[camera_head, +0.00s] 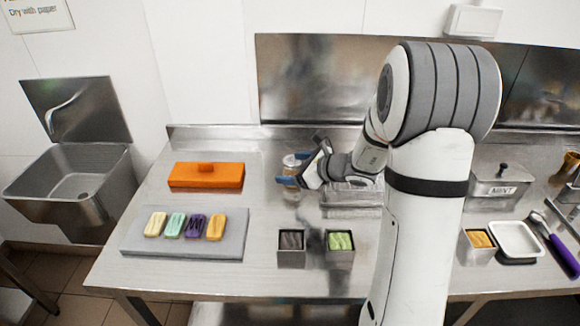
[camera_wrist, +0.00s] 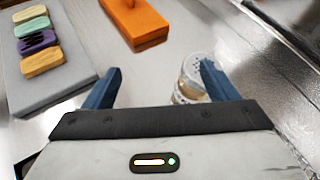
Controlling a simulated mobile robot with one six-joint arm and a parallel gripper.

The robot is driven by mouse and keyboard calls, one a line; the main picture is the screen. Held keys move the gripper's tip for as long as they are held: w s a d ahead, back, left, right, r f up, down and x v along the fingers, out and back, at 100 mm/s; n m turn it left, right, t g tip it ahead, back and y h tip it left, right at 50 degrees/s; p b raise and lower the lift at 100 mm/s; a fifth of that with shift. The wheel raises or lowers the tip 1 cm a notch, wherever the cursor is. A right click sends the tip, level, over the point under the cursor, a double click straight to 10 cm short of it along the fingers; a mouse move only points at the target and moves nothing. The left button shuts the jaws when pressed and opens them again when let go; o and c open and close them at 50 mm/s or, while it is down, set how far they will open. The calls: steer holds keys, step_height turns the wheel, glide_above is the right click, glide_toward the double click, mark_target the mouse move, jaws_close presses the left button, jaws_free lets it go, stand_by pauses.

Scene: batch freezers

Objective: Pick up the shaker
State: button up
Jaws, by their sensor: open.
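The shaker (camera_head: 291,162) is a clear jar with a pale perforated metal lid, upright on the steel table. In the wrist view the shaker (camera_wrist: 189,78) stands by the inner side of the right blue finger, which hides part of it. My gripper (camera_wrist: 162,68) is open, with its two blue fingers apart and nothing held between them. In the head view my gripper (camera_head: 293,171) is at the shaker, its fingers overlapping the jar. I cannot tell whether a finger touches it.
An orange box (camera_head: 206,176) lies left of the shaker. A grey board (camera_head: 186,250) with several coloured bars lies at front left. Two small metal tubs, one dark (camera_head: 291,257) and one green (camera_head: 340,259), stand in front. Open table lies between the board and shaker.

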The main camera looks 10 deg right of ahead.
mark_target(299, 165)
steer(key=w+d+m, duration=0.1)
steer(key=w+d+f+m+t+h, duration=0.1)
steer(key=w+d+f+m, duration=0.1)
steer(key=shift+w+d+f+m+t, duration=0.15)
steer(key=shift+d+f+m+t, duration=0.1)
steer(key=shift+m+t, duration=0.15)
steer(key=shift+w+f, duration=0.15)
steer(key=shift+w, duration=0.15)
steer(key=shift+d+p+x, duration=0.2)
steer(key=shift+p+x, duration=1.05)
steer(key=shift+x, duration=2.35)
steer(key=shift+f, duration=0.15)
steer(key=shift+c, duration=0.3)
steer(key=c, duration=1)
step_height(299, 165, up, 10)
steer(key=shift+r+b, duration=0.1)
steer(key=shift+b, duration=0.5)
